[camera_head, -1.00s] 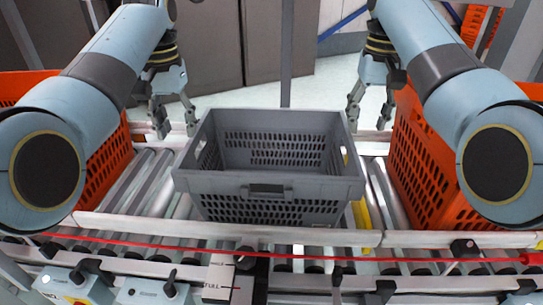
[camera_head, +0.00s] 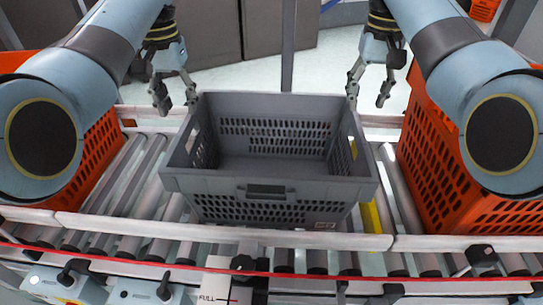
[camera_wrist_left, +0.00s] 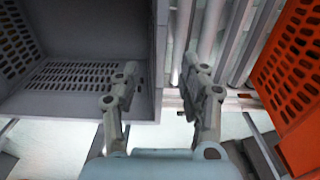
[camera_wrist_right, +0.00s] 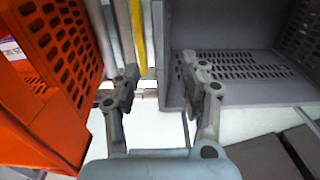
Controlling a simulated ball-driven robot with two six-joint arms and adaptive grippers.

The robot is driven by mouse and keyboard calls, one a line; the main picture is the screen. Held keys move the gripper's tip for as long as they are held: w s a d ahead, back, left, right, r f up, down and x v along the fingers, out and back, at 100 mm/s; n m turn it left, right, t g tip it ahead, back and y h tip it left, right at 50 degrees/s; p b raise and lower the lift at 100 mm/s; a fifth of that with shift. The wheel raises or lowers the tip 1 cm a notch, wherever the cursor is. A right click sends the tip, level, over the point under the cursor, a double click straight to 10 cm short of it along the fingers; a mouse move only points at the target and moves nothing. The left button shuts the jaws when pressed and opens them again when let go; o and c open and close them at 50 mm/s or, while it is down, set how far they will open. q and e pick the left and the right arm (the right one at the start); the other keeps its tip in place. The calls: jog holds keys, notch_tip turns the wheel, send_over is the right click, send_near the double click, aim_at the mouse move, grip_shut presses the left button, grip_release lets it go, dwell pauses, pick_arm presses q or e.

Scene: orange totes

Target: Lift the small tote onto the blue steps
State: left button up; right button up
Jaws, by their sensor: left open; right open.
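The small grey tote (camera_head: 268,188) sits upright on the roller conveyor in the middle of the head view, empty, with slotted walls. My left gripper (camera_head: 180,108) is open beside the tote's far left corner. In the left wrist view, the open left fingers (camera_wrist_left: 158,82) have the tote's wall (camera_wrist_left: 150,50) close by on the left. My right gripper (camera_head: 366,102) is open at the tote's far right corner. In the right wrist view, one finger of the right gripper (camera_wrist_right: 160,82) is near the tote wall (camera_wrist_right: 178,50). Neither gripper holds anything. I see no blue steps.
Orange totes stand on the left (camera_head: 98,150) and right (camera_head: 440,165) of the grey one. Bare rollers (camera_head: 130,180) lie between them. A yellow strip (camera_head: 371,218) shows by the grey tote's right side. A red cord (camera_head: 180,265) runs along the near edge.

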aim_at(184, 126)
pick_arm(q)
notch_tip(184, 126, down, 9)
jog(key=shift+r, duration=0.2)
pick_arm(e)
notch_tip(184, 126, down, 9)
jog(key=shift+r, duration=0.15)
pick_arm(q)
grip_shut()
pick_arm(e)
grip_shut()
